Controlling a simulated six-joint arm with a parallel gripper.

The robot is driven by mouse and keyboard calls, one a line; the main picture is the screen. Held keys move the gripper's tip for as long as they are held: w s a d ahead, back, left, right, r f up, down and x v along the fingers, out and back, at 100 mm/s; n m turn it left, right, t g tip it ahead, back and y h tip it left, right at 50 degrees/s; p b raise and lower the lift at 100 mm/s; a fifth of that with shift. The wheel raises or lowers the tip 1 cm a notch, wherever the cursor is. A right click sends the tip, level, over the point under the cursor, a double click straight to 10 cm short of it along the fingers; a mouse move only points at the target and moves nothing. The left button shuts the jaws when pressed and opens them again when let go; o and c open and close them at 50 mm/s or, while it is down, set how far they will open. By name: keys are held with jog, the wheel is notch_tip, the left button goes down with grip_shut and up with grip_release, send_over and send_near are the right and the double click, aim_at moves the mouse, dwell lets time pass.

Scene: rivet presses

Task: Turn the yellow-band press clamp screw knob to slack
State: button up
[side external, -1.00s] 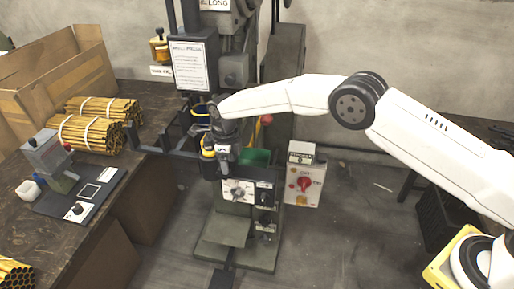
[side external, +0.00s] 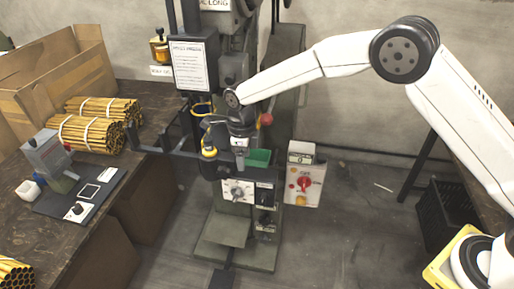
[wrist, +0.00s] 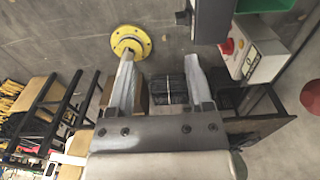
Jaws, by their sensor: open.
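The press (side external: 235,235) has a green base and a front panel with a white dial and knob (side external: 238,190). A dark cylinder with a yellow band (side external: 209,153) is at the left of the press head, beside my gripper (side external: 240,166). I cannot tell for sure which part is the clamp screw knob. My gripper points down above the panel, apart from it as far as I can see. In the wrist view my gripper (wrist: 158,58) is open with nothing between its fingers. A yellow round flange (wrist: 130,42) lies beyond the left finger.
A white box with a red knob (side external: 303,184) stands right of the press and shows in the wrist view (wrist: 250,55). A red ball (side external: 266,119) is close to my wrist. A bench (side external: 100,215) with tube bundles (side external: 92,132) is left.

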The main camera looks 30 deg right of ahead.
jog(key=s+d+r, duration=0.1)
jog(key=s+r, duration=0.2)
jog(key=s, duration=0.3)
jog(key=shift+s+d, duration=0.15)
jog(key=shift+d, duration=0.2)
jog(key=shift+f, duration=0.2)
jog(key=s+a+f+n+g+y, duration=0.25)
jog(key=s+a+f+y, duration=0.2)
jog(key=f+y, duration=0.6)
jog(key=w+d+f+t, duration=0.1)
jog(key=w+d+t, duration=0.2)
jog(key=t, duration=0.2)
jog(key=w+d+f+m+t+y, duration=0.1)
jog(key=w+d+t, duration=0.2)
jog(key=t, duration=0.2)
jog(key=w+d+m+t+y, duration=0.1)
jog(key=w+d+t, duration=0.2)
jog(key=t, duration=0.2)
jog(key=shift+w+d+f+m+t+y, duration=0.2)
jog(key=shift+w+f+m+t+y, duration=0.05)
jog(key=shift+f, duration=0.15)
